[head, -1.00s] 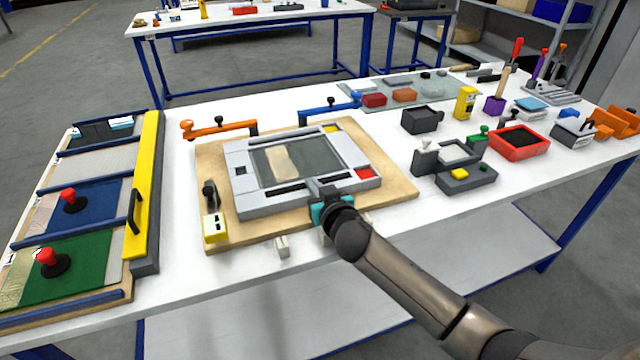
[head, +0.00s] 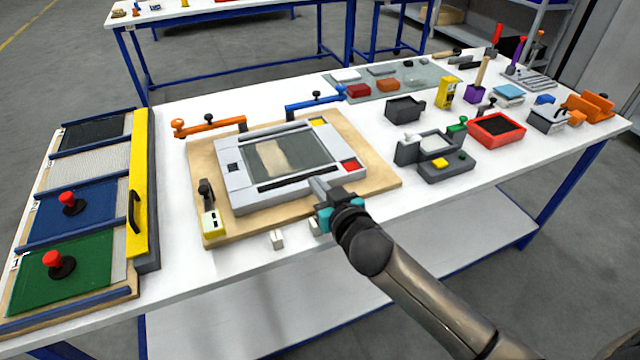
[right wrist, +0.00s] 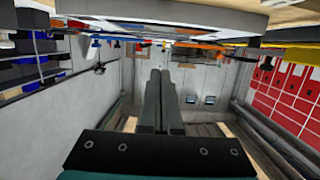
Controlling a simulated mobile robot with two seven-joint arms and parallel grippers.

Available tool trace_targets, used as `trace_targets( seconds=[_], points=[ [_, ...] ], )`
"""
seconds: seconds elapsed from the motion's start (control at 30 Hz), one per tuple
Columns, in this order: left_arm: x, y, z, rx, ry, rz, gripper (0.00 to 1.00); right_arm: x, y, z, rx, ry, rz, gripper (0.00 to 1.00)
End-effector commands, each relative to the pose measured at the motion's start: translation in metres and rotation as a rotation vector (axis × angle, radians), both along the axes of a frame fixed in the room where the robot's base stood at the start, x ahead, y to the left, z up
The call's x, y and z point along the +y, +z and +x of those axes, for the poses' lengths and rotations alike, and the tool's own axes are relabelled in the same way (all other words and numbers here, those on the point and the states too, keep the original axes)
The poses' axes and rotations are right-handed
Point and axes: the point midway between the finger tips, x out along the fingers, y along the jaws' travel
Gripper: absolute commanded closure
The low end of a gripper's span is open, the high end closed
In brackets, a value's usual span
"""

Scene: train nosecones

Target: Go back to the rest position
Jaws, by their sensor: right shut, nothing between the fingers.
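My right gripper (head: 320,190) is at the front right edge of the grey frame fixture (head: 240,200), which lies on a wooden board (head: 385,180) on the white table. In the head view its fingertips overlap the frame's near edge; I cannot tell whether they touch it. In the right wrist view the two dark fingers (right wrist: 160,90) are together with nothing between them. My left gripper is in neither view.
The white table (head: 175,300) has a free strip along its front. A rack with a yellow bar (head: 138,190) and red-knobbed panels stands at the left. A grey device (head: 440,165) and a red tray (head: 497,130) stand to the right. Orange (head: 215,125) and blue (head: 312,103) levers stand behind the frame.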

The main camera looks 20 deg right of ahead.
Motion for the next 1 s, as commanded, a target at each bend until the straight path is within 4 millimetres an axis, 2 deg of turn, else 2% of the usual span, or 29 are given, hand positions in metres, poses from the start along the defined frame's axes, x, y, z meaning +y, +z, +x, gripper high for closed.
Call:
trace_targets(
  seconds=[0.2, 0.77, 0.87, 0.97, 1.0],
  points=[
    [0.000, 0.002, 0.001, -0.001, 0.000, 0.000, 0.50, -0.001, 0.003, -0.010, -0.001, -0.001, -0.001, 1.00],
    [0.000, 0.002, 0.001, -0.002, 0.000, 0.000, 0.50, -0.001, 0.002, -0.013, 0.010, -0.007, -0.001, 1.00],
    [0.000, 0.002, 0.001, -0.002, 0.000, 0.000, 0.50, -0.002, -0.007, -0.026, 0.064, -0.036, -0.008, 1.00],
    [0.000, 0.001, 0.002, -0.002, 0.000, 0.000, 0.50, -0.005, -0.025, -0.053, 0.181, -0.081, -0.024, 1.00],
    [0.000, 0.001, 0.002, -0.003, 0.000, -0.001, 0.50, -0.006, -0.034, -0.068, 0.245, -0.097, -0.033, 1.00]
  ],
)
